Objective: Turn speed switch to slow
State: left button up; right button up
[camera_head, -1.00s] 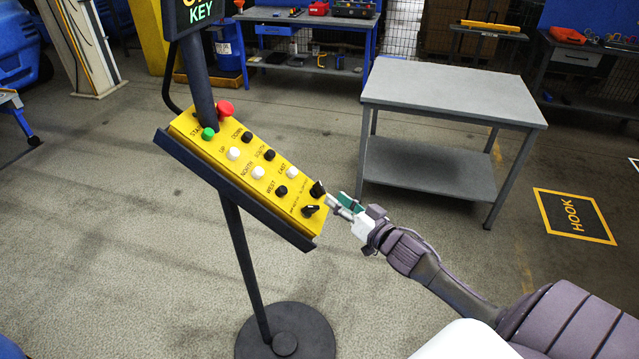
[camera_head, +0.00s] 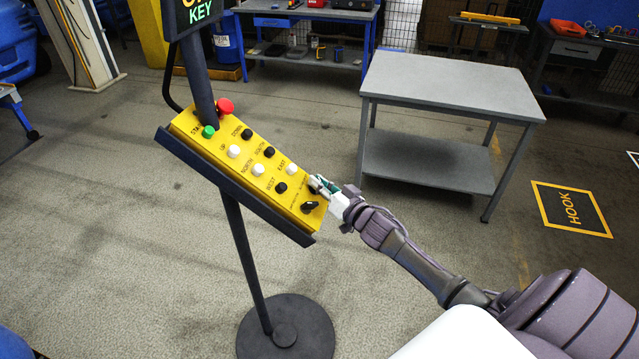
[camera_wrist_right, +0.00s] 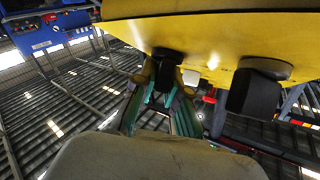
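The yellow control panel (camera_head: 236,163) is tilted on a black stand. Two black rotary switches sit at its lower right end. The lower switch (camera_head: 309,206) is in plain view and also shows in the right wrist view (camera_wrist_right: 254,92). The upper switch (camera_wrist_right: 166,62) is mostly hidden by my right gripper (camera_head: 319,184) in the head view. Their labels are too small to read, so I cannot tell which sets speed. In the wrist view my right gripper's fingers (camera_wrist_right: 164,94) flank the upper switch; whether they press on it is unclear. My left gripper is out of view.
A red button (camera_head: 225,106), a green button (camera_head: 208,132) and several black and white buttons line the panel. The lower switch is close beside my right gripper. A grey table (camera_head: 445,85) stands behind. The floor around the round stand base (camera_head: 285,341) is clear.

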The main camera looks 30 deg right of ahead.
grip_shut()
jog(key=shift+f+n+y+b, duration=0.2)
jog(key=shift+n+y+b, duration=0.5)
jog(key=shift+b, duration=0.2)
jog(key=n+g+y+b, duration=0.3)
jog(key=n+y+b, duration=0.1)
jog(key=n+b, duration=0.2)
jog(key=n+g+y+b, duration=0.3)
jog(key=n+y+b, duration=0.1)
jog(key=n+b, duration=0.2)
jog(key=n+g+y+b, duration=0.4)
jog(key=n+y+b, duration=0.1)
jog(key=b, duration=0.3)
jog(key=shift+n, duration=0.6)
jog(key=shift+s+a+r+n+g+y+b, duration=0.1)
jog(key=shift+n+g+y+b, duration=0.1)
jog(key=shift+n+g+b, duration=0.55)
jog(key=shift+r+n+g+y+b, duration=0.1)
jog(key=shift+n+g+y+b, duration=0.1)
jog(key=shift+n+g+b, duration=0.55)
